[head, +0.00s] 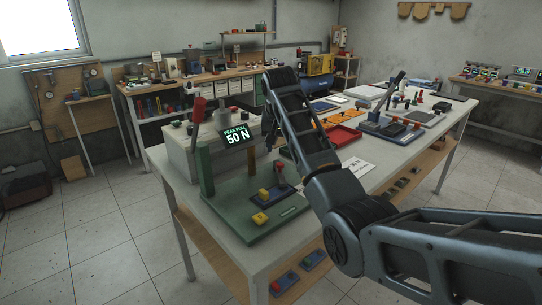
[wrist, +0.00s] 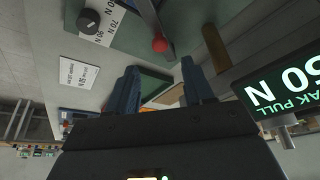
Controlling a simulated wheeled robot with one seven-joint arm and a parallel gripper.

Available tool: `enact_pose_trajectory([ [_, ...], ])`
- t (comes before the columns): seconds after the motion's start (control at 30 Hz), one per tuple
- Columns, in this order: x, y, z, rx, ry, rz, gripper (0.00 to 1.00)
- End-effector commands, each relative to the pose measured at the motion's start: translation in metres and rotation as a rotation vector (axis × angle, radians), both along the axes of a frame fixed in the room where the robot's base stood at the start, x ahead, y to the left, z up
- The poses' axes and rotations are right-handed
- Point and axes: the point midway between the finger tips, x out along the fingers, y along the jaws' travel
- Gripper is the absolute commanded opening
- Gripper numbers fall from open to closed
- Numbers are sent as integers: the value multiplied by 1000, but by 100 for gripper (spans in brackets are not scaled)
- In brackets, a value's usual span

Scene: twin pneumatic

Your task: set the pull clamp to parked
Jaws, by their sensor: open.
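A green fixture base (head: 236,218) sits on the near end of the long bench, with yellow blocks (head: 260,218) and a small red-topped part (head: 280,178) on it. A red-handled lever (head: 197,108) stands up behind it. I cannot tell for certain which part is the pull clamp. A display (head: 236,136) beside the lever reads peak pull 50 N; it also shows in the wrist view (wrist: 282,92). My gripper (wrist: 160,88) is open, with nothing between its fingers. In the wrist view a red ball knob (wrist: 160,44) on a grey bar lies beyond the fingers, apart from them.
The wrist view shows a black dial knob (wrist: 88,20) by printed N values and a white label card (wrist: 80,74). Red trays (head: 341,136) and a second fixture (head: 388,128) stand farther along the bench. A cluttered workbench (head: 190,77) is behind.

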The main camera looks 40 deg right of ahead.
Motion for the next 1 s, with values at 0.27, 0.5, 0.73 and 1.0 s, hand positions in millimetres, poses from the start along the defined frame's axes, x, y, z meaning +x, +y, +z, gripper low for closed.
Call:
enact_pose_trajectory([
  [0.27, 9, -9, -31, 1, 4, -1, 52],
  [0.5, 18, -17, -61, 0, 4, 0, 52],
  [0.73, 21, -20, -71, 1, 1, 0, 52],
  [1.0, 21, -20, -71, 0, 0, 0, 46],
])
